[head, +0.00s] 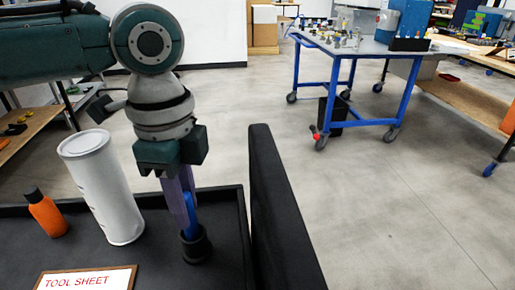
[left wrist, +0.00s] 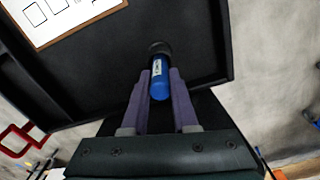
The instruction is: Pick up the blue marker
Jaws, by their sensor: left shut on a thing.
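The blue marker (head: 190,214) stands upright with its lower end in or at a small black round holder (head: 196,246) on the black tray. In the left wrist view the blue marker (left wrist: 159,82) sits between the purple fingers. My left gripper (head: 182,205) points down from above and is shut on the marker; it also shows in the left wrist view (left wrist: 160,92). The fingers partly hide the marker in the head view. My right gripper is not in view.
A white cylinder (head: 101,187) and an orange bottle (head: 46,212) stand left of the gripper on the tray (head: 226,222). A tool sheet (head: 86,281) lies in front. A raised black panel (head: 277,215) stands close on the right. A blue cart (head: 346,62) is farther off.

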